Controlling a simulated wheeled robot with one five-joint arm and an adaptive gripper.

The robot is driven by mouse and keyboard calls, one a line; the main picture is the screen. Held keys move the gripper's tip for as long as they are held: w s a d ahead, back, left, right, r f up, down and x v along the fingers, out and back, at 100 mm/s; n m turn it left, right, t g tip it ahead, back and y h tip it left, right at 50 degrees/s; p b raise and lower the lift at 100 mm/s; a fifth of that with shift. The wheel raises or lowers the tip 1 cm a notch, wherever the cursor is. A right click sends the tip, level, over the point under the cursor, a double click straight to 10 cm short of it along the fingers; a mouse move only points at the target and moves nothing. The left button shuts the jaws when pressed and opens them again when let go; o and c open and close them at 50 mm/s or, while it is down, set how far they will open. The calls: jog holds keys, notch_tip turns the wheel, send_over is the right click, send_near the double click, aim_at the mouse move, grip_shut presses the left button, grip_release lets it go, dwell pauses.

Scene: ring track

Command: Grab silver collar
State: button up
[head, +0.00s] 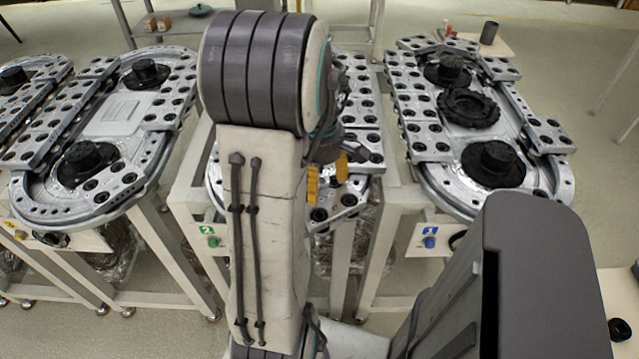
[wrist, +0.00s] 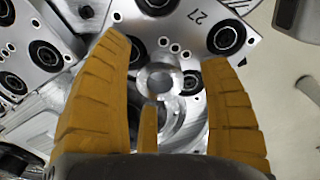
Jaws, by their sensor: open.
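The silver collar (wrist: 146,80) is a small bright metal ring with a round hole, seen from above in the wrist view. It lies between and a little below the tips of my gripper (wrist: 165,54), whose two orange fingers are spread to either side with gaps showing. A shorter orange part stands in the middle, just below the collar. In the head view my gripper (head: 327,176) shows as two orange fingers over the middle track; the collar cannot be made out there, and my arm hides much of that track.
Under the collar is a silver plate (wrist: 185,18) marked 27, with dark round inserts and holes. In the head view, a track with black hubs (head: 130,115) stands at left and another (head: 430,170) at right. A dark cup (head: 489,33) stands at back right. Floor shows between the stands.

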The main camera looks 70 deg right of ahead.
jog(key=shift+f, duration=0.15)
jog(key=c, duration=1.4)
